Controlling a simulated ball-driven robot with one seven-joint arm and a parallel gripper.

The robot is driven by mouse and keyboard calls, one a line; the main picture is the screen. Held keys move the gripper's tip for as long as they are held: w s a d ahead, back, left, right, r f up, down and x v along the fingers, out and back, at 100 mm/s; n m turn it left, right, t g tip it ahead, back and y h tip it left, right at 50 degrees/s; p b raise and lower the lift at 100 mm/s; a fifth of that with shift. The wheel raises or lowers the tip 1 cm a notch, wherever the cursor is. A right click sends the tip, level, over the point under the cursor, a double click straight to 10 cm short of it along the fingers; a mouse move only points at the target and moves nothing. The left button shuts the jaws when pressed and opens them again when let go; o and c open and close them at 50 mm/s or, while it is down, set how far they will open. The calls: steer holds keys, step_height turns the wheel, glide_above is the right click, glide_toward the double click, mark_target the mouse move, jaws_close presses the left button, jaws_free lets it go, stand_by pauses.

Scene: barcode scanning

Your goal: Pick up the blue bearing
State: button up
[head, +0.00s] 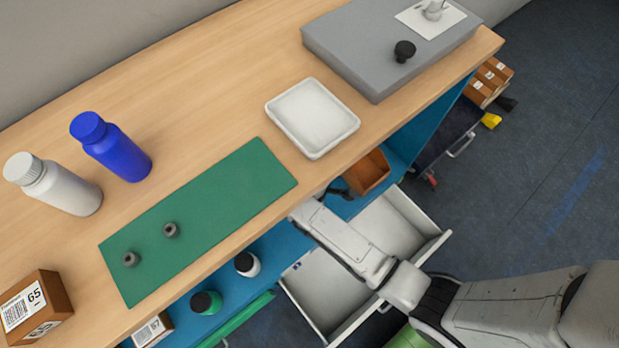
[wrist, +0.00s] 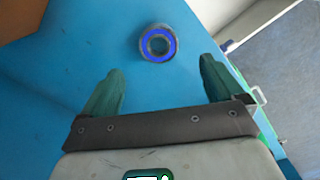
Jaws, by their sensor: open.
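In the wrist view, the blue bearing (wrist: 158,43) is a grey ring with a blue band. It lies on a blue surface (wrist: 60,80), ahead of my gripper (wrist: 160,85) and roughly centred between the two green fingers. The fingers are wide apart with nothing between them, and the bearing is just beyond their tips. In the head view, my arm reaches over the open drawer toward the blue shelf under the wooden table. My fingers and the bearing are hidden there.
The wooden table (head: 225,85) overhangs the blue shelf. A brown bin (head: 367,172) stands on the shelf, with bottles (head: 246,264) to the left. An open white drawer (head: 385,228) lies below my arm. A green mat (head: 215,205) with two grey parts (head: 130,259) lies on the tabletop.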

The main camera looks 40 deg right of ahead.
step_height(320, 180, down, 8)
steer(key=b, duration=0.2)
steer(key=shift+d+b, duration=0.1)
steer(key=shift+b, duration=0.25)
steer(key=shift+c, duration=0.2)
steer(key=c, duration=1.2)
steer(key=shift+c, duration=0.2)
